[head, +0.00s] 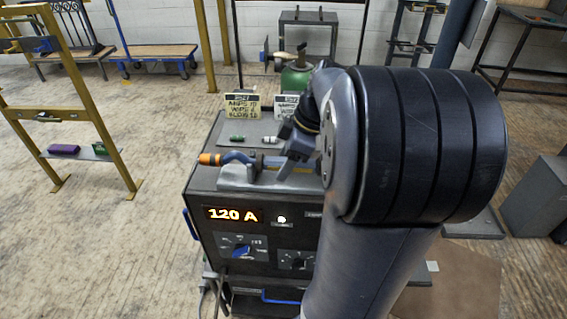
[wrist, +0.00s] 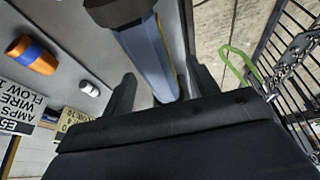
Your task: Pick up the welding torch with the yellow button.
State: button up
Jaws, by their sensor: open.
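A welding torch with an orange tip and blue neck (head: 236,157) lies on a grey rest on top of the welding machine (head: 252,187). Its right part is hidden by my arm. My gripper (head: 279,160) is low over the torch's handle. In the wrist view, my gripper (wrist: 165,90) is open, with the blue-grey handle (wrist: 148,50) running between its two fingers. A thin yellow strip shows along the handle's right edge; I cannot tell if it is the button. Contact between fingers and handle cannot be made out.
On the machine's top lie a green cylinder (head: 237,138), a white cylinder (head: 268,139) and an orange cylinder with a blue band (wrist: 32,55). Two cards (head: 242,107) stand behind them. A green gas bottle (head: 296,79) is at the back. A yellow frame (head: 72,65) stands left.

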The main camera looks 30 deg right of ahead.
jog(key=shift+f, duration=0.2)
jog(key=shift+c, duration=0.6)
jog(key=c, duration=1.1)
